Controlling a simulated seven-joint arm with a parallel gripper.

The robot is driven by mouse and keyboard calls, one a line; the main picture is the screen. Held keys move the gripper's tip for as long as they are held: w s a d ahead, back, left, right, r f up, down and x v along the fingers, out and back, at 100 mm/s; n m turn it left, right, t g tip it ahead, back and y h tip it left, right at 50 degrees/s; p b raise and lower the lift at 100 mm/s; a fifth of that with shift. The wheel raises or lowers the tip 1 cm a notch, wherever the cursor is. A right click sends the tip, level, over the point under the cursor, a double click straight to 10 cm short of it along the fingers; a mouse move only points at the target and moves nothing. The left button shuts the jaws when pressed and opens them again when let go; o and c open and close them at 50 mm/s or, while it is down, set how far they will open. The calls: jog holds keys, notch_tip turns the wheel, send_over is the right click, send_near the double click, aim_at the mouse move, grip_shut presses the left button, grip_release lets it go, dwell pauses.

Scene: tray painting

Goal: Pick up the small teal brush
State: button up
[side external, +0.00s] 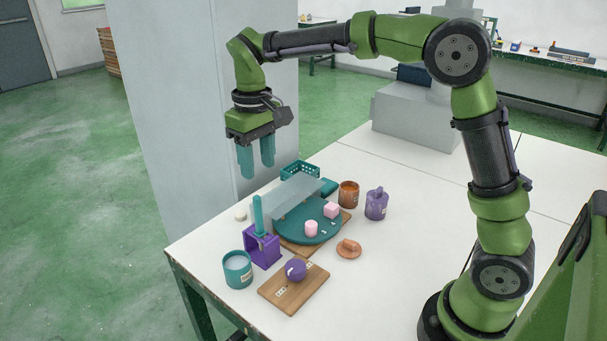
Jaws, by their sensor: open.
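A teal upright stick (258,212), which looks like the small teal brush, stands in a purple holder (263,250) near the table's left edge. Its lower end is hidden inside the holder. My gripper (256,170) has two teal fingers pointing down, spread apart with nothing between them. It hangs in the air above the table's far left part, clearly apart from the stick, and appears higher than its top.
Right of the holder, a round teal tray (310,236) bears pink blocks; a grey translucent panel (297,193) stands behind. Nearby are a teal cup (238,270), a wooden board (278,292) with a purple ball, a brown jar (348,194) and a purple bottle (376,204).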

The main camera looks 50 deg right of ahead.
aim_at(256, 196)
notch_tip(256, 196, down, 6)
jog(key=shift+f, duration=0.15)
jog(key=shift+w+a+f, duration=0.1)
jog(key=shift+w+f, duration=0.1)
jog(key=shift+f, duration=1.1)
jog(key=shift+w+a+f, duration=0.1)
jog(key=shift+w+f, duration=0.1)
jog(key=shift+f, duration=1.1)
grip_shut()
